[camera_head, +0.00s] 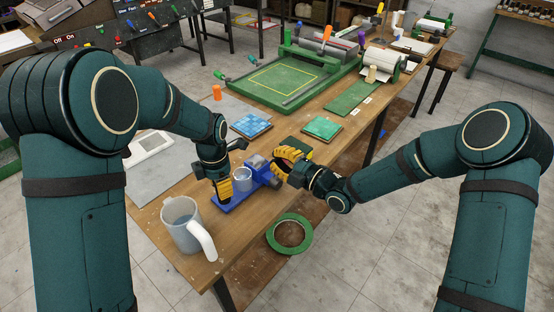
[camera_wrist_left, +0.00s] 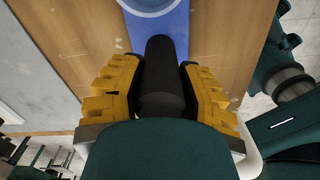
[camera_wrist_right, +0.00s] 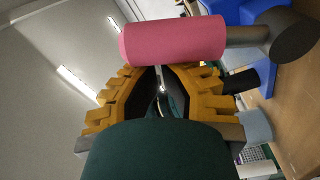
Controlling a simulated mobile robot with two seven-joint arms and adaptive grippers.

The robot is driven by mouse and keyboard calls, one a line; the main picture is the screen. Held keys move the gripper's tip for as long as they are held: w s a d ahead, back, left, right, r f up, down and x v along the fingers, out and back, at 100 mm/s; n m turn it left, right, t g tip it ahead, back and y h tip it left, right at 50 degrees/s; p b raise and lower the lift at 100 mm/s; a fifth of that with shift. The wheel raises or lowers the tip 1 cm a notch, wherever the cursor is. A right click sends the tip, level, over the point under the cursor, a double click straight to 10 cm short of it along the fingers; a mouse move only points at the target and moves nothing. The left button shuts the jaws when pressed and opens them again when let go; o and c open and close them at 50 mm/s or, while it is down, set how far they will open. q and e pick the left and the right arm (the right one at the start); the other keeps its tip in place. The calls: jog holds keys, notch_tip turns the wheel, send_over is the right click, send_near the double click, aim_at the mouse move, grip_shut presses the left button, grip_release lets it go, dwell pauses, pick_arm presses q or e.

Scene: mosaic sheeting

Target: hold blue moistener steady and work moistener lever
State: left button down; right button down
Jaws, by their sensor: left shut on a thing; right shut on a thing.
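The blue moistener (camera_head: 232,203) stands on the wooden bench near its front edge, with a clear cup (camera_head: 243,180) on it. My left gripper (camera_head: 223,188) is at its left end, shut on a black upright grip (camera_wrist_left: 160,65) on the blue base (camera_wrist_left: 165,28). My right gripper (camera_head: 284,162) is at its right end. A pink roller (camera_wrist_right: 172,39) on a grey shaft sits just beyond these fingertips.
Blue (camera_head: 251,125) and green (camera_head: 322,128) mosaic tiles lie behind the moistener. A green press frame (camera_head: 283,85) stands farther back.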

pick_arm(q)
jog(key=shift+a, duration=0.1)
dwell(0.4)
pick_arm(e)
jog(key=s+d+r, duration=0.1)
jog(key=s+d, duration=0.3)
jog(key=s, duration=0.4)
jog(key=shift+d, duration=0.35)
jog(key=shift+s+r, duration=0.1)
pick_arm(q)
jog(key=c, duration=0.6)
grip_release()
